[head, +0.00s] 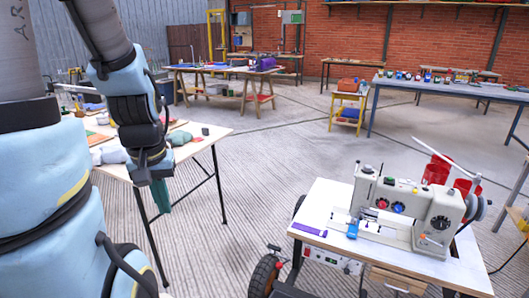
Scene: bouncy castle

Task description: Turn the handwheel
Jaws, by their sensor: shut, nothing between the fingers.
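A cream sewing machine (402,211) stands on a light-topped cart at the lower right in the head view. Its grey handwheel (480,208) is at the machine's right end, seen partly from the side. My gripper (163,207) hangs from my blue padded arm at the left, beside the near edge of a light work table. Its teal fingers point down, look closed together and hold nothing. It is well apart from the machine and the handwheel, with a wide stretch of floor between them.
The work table (205,137) at the left carries cloth bundles and small items. The cart top (325,200) has a dark tyre at its left. Red cones (437,170) stand behind the machine, near a slanting white rod. A yellow stand (347,112) is farther back. Open floor lies between.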

